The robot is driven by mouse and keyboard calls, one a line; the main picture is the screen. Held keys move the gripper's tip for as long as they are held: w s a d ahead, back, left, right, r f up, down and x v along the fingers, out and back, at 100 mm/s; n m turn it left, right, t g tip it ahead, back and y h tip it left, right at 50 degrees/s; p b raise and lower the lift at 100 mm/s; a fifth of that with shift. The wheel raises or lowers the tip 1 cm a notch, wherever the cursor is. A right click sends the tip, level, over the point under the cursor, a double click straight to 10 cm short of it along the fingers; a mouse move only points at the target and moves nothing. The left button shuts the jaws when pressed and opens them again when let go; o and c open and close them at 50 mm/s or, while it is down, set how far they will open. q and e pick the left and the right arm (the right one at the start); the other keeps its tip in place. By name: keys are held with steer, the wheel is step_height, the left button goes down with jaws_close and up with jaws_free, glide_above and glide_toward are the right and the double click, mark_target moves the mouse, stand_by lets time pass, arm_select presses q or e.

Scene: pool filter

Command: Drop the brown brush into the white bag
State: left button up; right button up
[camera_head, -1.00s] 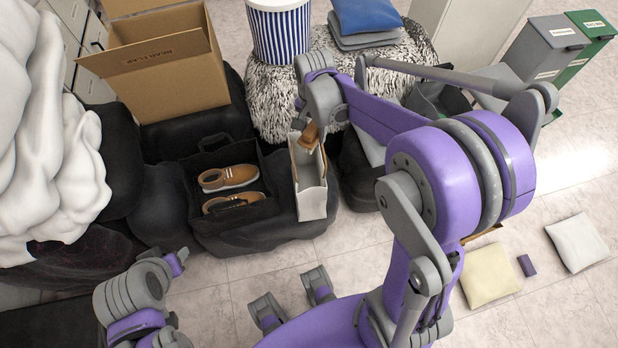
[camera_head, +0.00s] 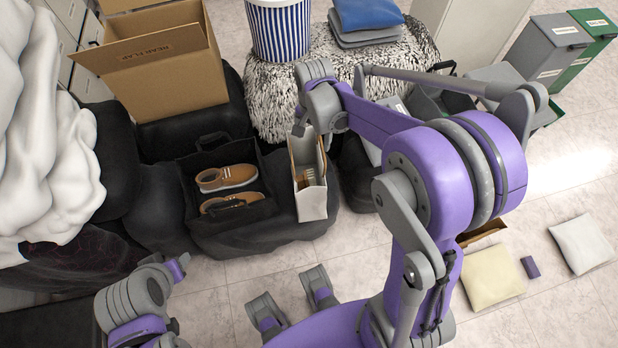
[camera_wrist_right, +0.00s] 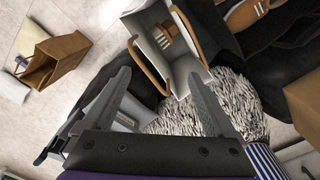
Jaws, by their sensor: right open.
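The white bag (camera_head: 312,204) stands upright beside the black crate with shoes, its top open; it also shows in the right wrist view (camera_wrist_right: 190,70) with two brown handles. The brown brush (camera_head: 306,179) is inside the bag, its pale bristles showing above the front wall; in the right wrist view the brush (camera_wrist_right: 166,38) lies within the bag's walls. My right gripper (camera_wrist_right: 158,74) is open and empty above and just behind the bag, its fingers apart from the brush. In the head view the right gripper's fingers are mostly hidden.
The black crate (camera_head: 247,217) holds brown shoes. A cardboard box (camera_head: 160,75), a striped bucket (camera_head: 280,32) and a shaggy pouf (camera_head: 275,95) stand behind. A brown paper bag (camera_head: 483,232) and cushions lie at right. Floor in front is partly free.

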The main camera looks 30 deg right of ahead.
steer(key=shift+r, duration=0.1)
step_height(320, 180, up, 11)
steer(key=p, duration=0.1)
steer(key=shift+f, duration=0.2)
stand_by(0.5)
steer(key=s+a+r+n+t+p, duration=0.1)
steer(key=s+a+n+t+p, duration=0.1)
steer(key=s+n, duration=0.3)
steer(key=s+a+n+t+p, duration=0.3)
steer(key=s+n, duration=0.3)
steer(key=s, duration=0.4)
steer(key=shift+s+a+r+n, duration=0.3)
steer(key=shift+a+r, duration=0.1)
steer(key=shift+a, duration=0.45)
steer(key=shift+w, duration=0.1)
stand_by(0.4)
